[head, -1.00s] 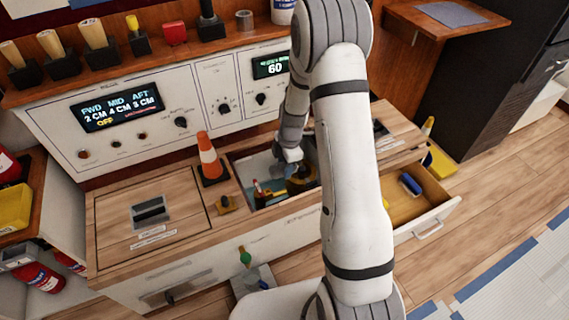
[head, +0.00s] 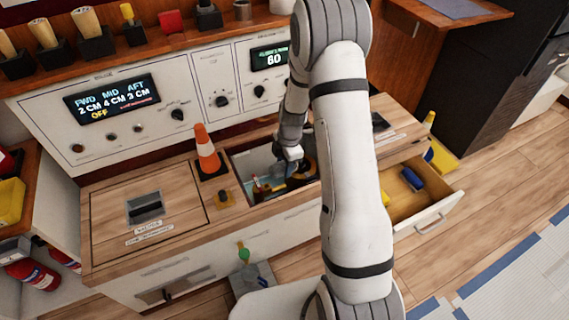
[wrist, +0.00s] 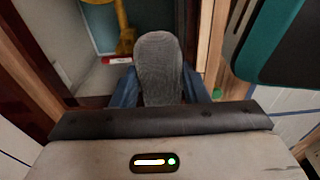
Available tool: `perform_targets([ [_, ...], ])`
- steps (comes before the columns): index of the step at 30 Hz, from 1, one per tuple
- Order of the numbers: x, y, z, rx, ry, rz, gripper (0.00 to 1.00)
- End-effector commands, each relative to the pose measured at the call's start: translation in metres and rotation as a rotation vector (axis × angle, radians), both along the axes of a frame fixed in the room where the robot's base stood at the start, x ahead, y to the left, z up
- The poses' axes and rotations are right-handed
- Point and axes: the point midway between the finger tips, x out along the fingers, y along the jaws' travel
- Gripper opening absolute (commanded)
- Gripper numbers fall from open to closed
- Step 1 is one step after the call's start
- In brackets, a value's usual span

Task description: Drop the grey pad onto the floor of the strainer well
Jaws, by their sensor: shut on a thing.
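My gripper (head: 286,172) reaches down into an open well in the bench top, and my arm hides part of it. In the wrist view my gripper (wrist: 160,92) has blue fingers shut on the grey pad (wrist: 160,60), a rounded, rough-textured piece that stands out beyond the fingertips. The strainer well (head: 240,165) has a pale inner wall and holds yellow and red parts beside the gripper. In the wrist view a pale grey surface (wrist: 103,80) of the well lies beyond the pad. I cannot tell whether the pad touches it.
An orange cone (head: 207,155) stands at the well's left edge. A closed hatch (head: 145,207) is farther left. An open drawer (head: 428,205) with a blue brush-like object (head: 412,180) juts out at right. A yellow post (wrist: 124,30) stands inside the well.

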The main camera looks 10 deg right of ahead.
Motion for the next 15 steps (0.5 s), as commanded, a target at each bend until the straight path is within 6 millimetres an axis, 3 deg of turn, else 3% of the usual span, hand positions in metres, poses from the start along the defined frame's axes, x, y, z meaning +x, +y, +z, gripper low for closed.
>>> perform_targets([
  [1, 0.000, 0.000, -0.010, 0.000, 0.000, 0.000, 0.18],
  [15, 0.000, 0.001, -0.056, 0.000, 0.000, 0.001, 0.18],
])
